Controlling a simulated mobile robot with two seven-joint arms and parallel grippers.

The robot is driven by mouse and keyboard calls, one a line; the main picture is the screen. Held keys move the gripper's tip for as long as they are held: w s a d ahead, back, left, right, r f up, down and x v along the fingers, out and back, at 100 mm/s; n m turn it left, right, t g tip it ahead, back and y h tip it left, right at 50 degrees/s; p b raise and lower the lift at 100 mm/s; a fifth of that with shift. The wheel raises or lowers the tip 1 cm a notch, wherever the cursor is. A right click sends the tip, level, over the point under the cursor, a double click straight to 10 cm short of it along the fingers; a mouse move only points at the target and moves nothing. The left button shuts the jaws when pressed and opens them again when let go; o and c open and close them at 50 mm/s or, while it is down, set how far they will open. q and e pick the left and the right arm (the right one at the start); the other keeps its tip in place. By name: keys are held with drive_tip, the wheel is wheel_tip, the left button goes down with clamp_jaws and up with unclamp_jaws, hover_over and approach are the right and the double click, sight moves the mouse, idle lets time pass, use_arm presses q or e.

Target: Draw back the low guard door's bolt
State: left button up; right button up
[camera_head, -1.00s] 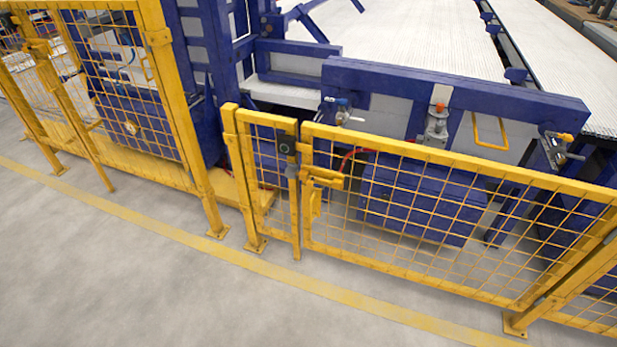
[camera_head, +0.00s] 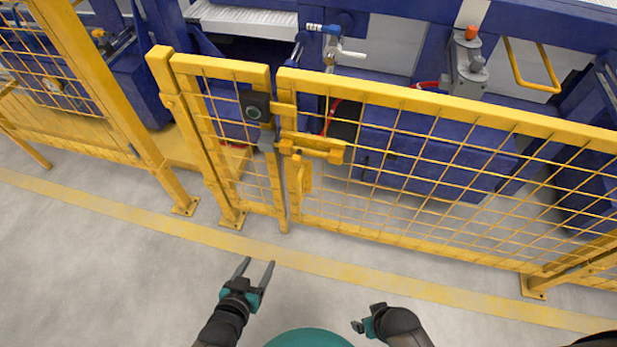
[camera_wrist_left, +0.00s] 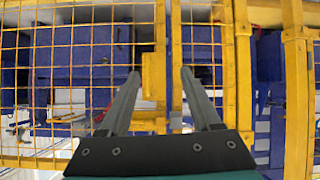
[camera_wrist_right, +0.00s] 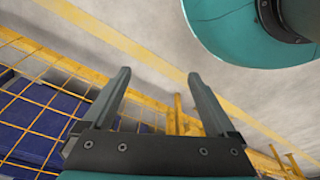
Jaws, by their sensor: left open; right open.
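The low guard door (camera_head: 420,104) is a yellow frame with wire mesh. Its yellow bolt (camera_head: 318,147) lies level at the door's upper left, beside a black and grey latch box (camera_head: 256,106) on the fixed panel. A yellow pull handle (camera_head: 303,176) hangs below the bolt. My left gripper (camera_head: 257,266) is open and empty, in front of and below the bolt, apart from the door. In the left wrist view, mesh and yellow uprights show beyond its open fingers (camera_wrist_left: 160,74). My right gripper (camera_head: 360,325) is low, right of my left; its open, empty fingers show in the right wrist view (camera_wrist_right: 158,76).
A taller yellow fence (camera_head: 100,90) stands at the left. Blue machinery (camera_head: 430,160) stands behind the door. A foot of the fence (camera_head: 534,287) stands at the lower right. The grey floor (camera_head: 110,265) with its yellow line is clear in front.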

use_arm(q)
drive_tip(key=w+d+r+t+h+b, duration=0.1)
drive_tip(key=w+d+r+t+b, duration=0.2)
drive_tip(key=w+r+b, duration=0.15)
drive_tip(key=t+h+b, duration=0.2)
drive_tip(key=t, duration=0.1)
approach(295, 163)
drive_tip(key=b+x, duration=0.5)
drive_tip(key=x, duration=0.1)
drive_tip(key=shift+w+d, duration=0.15)
drive_tip(key=shift+w, duration=0.1)
drive_tip(key=shift+w+d+b, duration=0.2)
drive_tip(key=shift+w+b, duration=0.3)
drive_tip(key=shift+w, duration=0.1)
drive_tip(key=shift+w+d, duration=0.2)
drive_tip(key=shift+w, duration=0.4)
use_arm(e)
drive_tip(key=w+a+r+t, duration=0.1)
drive_tip(key=w+r+t, duration=0.1)
drive_tip(key=w+r, duration=0.2)
drive_tip(key=w+a+r+t+y, duration=0.1)
drive_tip(key=w+r, duration=0.3)
drive_tip(key=r, duration=0.4)
drive_tip(key=shift+w+a+r+t, duration=0.2)
drive_tip(key=shift+a+r+t, duration=0.15)
drive_tip(key=shift+a+t, duration=0.25)
drive_tip(key=shift+d, duration=0.1)
use_arm(q)
clamp_jaws()
